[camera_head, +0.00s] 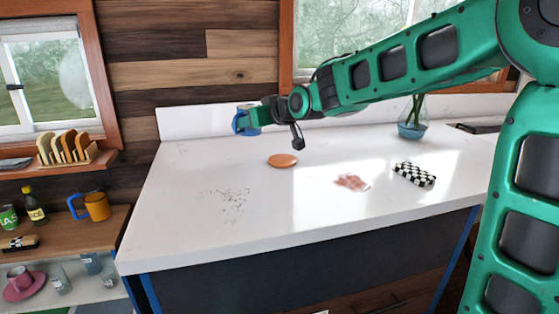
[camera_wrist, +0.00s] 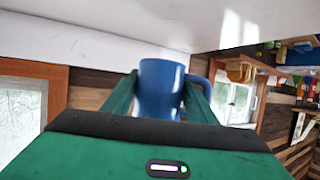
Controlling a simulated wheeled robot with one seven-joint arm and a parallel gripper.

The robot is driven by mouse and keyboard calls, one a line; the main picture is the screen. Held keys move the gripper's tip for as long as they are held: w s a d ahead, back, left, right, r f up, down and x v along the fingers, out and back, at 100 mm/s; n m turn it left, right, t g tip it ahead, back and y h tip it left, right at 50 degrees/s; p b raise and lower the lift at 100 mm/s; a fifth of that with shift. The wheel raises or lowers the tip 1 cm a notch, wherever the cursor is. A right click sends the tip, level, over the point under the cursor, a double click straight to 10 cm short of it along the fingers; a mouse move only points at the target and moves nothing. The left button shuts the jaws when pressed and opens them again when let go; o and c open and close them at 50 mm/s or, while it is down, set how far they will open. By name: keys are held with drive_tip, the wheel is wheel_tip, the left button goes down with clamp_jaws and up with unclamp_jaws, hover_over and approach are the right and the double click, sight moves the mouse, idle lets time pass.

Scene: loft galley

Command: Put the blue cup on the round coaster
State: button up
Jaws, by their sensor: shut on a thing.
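The blue cup (camera_wrist: 159,88) is between the two green fingers of my gripper (camera_wrist: 157,97) in the wrist view. In the head view my gripper (camera_head: 257,116) is shut on the blue cup (camera_head: 241,123) near the back left of the white counter, and the cup's handle points left. The cup appears to be above the counter, but the gap is hard to judge.
A black-and-white checkered item (camera_head: 414,174) and a reddish patch (camera_head: 352,182) are on the right of the white counter (camera_head: 215,235). A vase (camera_head: 412,122) stands behind them. Dark specks mark the left front. An orange mug (camera_head: 97,206) stands on the lower left shelf.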

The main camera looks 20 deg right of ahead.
hover_over(283, 159)
wheel_tip(283, 159, down, 7)
drive_tip(key=shift+a+r, duration=0.1)
wheel_tip(283, 159, down, 4)
drive_tip(key=shift+f, duration=0.1)
drive_tip(key=o, duration=1.2)
drive_tip(key=shift+s, duration=0.1)
drive_tip(key=v, duration=1.2)
